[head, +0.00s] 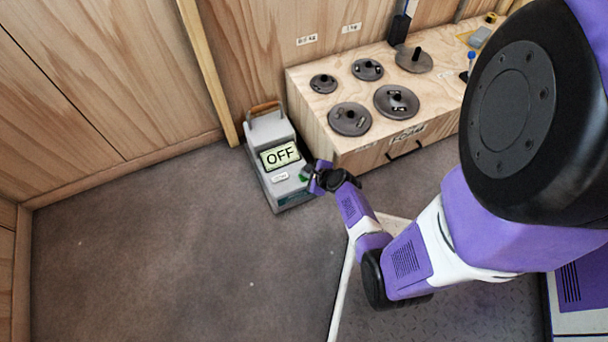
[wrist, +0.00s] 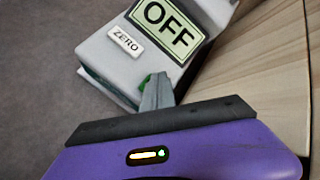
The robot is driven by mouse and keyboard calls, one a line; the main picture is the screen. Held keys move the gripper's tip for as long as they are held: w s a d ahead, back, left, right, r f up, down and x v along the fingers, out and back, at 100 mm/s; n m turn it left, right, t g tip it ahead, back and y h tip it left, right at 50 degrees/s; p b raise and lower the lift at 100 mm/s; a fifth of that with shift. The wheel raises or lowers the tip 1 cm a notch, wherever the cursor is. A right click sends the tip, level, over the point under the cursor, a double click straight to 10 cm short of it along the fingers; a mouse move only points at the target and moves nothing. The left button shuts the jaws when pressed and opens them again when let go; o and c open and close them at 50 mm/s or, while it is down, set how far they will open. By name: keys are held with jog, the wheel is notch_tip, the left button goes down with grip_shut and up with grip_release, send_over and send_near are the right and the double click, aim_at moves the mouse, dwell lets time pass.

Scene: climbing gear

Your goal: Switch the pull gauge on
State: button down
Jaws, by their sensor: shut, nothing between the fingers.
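The pull gauge (head: 258,138) is a grey box with a brown handle, standing on the floor against the left end of the wooden bench. Its display (head: 280,155) reads OFF, and the display also shows in the wrist view (wrist: 168,27). A white label reading ZERO (wrist: 126,41) sits below the display. A green button (head: 304,175) is at the gauge's lower right; in the wrist view a bit of the green button (wrist: 145,80) shows beside my fingers. My gripper (wrist: 158,88) is shut and empty, its fingertips at the green button and partly hiding it. I cannot tell whether they touch it.
A wooden bench (head: 350,150) with several round dark weights (head: 396,102) stands right of the gauge. A wooden strip (head: 208,70) leans by the wall behind the gauge. The grey floor (head: 150,240) to the left and front is clear.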

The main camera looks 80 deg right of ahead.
notch_tip(320, 180, up, 6)
jog(key=p, duration=0.6)
dwell(0.7)
